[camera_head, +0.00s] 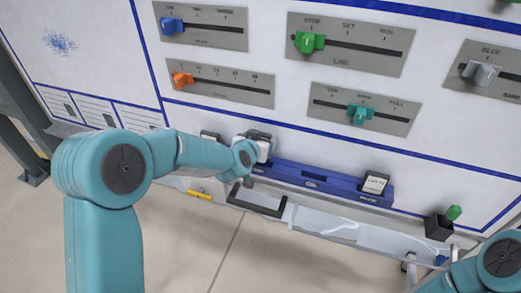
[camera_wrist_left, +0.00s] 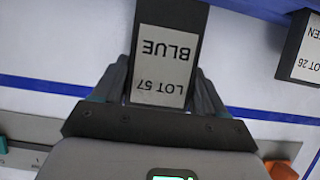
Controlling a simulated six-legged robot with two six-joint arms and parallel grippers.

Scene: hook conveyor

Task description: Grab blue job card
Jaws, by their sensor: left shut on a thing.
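The blue job card (camera_wrist_left: 162,65) is a dark block with a pale label reading "LOT 57 BLUE", upside down in the left wrist view. My left gripper (camera_wrist_left: 160,95) is shut on it, with one finger on each side. In the head view my left gripper (camera_head: 260,146) is at the left end of a blue rail (camera_head: 315,180), and it mostly hides the card there. I cannot tell whether the card still touches the rail. My right arm shows only partly at the lower right, and its gripper is out of view.
A card labelled "LOT 26" (camera_wrist_left: 308,55) stands beside the held one. Another card (camera_head: 375,183) sits at the rail's right end. A black holder with a green marker (camera_head: 453,212) is further right. Slider panels (camera_head: 350,43) cover the board above. A pale ledge (camera_head: 340,226) runs below.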

